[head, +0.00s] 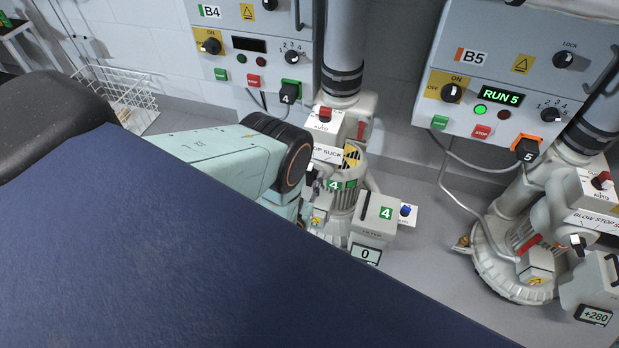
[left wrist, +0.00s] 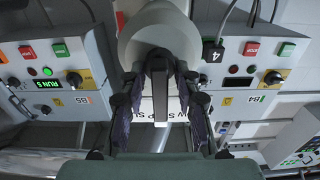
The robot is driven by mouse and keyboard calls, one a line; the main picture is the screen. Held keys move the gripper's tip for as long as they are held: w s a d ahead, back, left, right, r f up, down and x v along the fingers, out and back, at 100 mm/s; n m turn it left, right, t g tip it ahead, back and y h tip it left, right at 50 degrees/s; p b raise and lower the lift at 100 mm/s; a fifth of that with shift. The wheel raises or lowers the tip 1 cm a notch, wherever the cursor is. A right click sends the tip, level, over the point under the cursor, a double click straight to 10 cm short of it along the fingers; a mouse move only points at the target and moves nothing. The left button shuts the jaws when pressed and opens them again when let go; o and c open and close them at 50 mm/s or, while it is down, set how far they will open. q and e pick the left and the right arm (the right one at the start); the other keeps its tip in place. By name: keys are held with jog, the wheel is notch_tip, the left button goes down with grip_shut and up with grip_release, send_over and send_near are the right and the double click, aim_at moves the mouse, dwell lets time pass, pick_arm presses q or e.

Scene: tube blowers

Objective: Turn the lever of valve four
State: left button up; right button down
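Blower four (head: 343,205) stands in the middle of the head view, with green 4 labels and a white BLOW STOP SUCK plate (head: 327,153), partly covered by my left arm. My left gripper (head: 307,188) is at its left side, mostly hidden behind my own wrist. In the left wrist view, the left gripper (left wrist: 160,118) is open, its two dark fingers apart. A dark upright bar (left wrist: 157,78), which looks like the valve lever, stands between the fingers in front of a grey rounded body (left wrist: 160,40). I cannot tell whether either finger touches it. My right gripper is not in view.
Control box B4 (head: 251,62) hangs on the wall behind. Box B5 (head: 500,75), lit RUN 5, is at the right above blower five (head: 520,240). A filter box (head: 372,220) reading 0 is right of the gripper. A wire basket (head: 125,95) stands at the left.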

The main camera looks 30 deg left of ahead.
pick_arm(q)
jog(key=shift+o, duration=0.4)
jog(key=v, duration=0.7)
jog(key=shift+s, duration=0.25)
